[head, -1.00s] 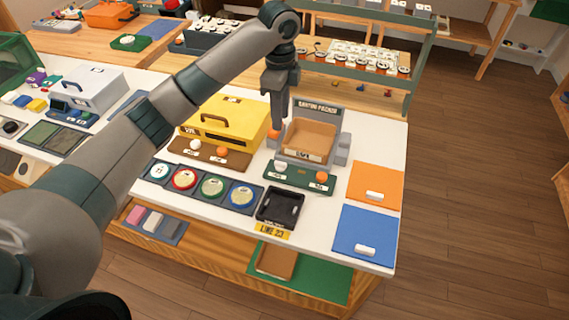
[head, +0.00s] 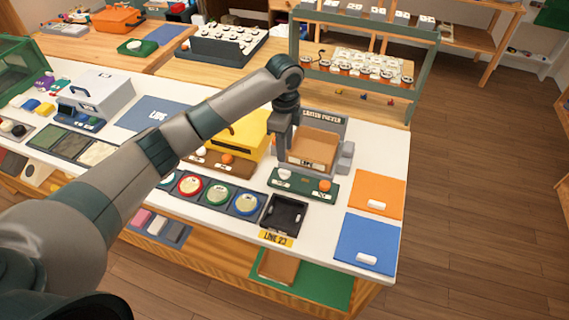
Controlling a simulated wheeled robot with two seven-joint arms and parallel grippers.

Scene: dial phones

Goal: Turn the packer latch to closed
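The packer (head: 325,121) is a grey machine with a dark name sign at its back, standing on the white table. My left gripper (head: 282,158) points down at the packer's left side, close beside the carton. It covers that side, so the latch cannot be made out. Whether its fingers are apart or touch anything is not clear. My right gripper is out of view.
A yellow case (head: 246,133) stands just left of the packer. A black tray (head: 284,214) and a row of round coloured dials (head: 217,193) lie in front. Orange (head: 377,190) and blue (head: 367,243) mats lie to the right. A green shelf rack (head: 292,55) stands behind.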

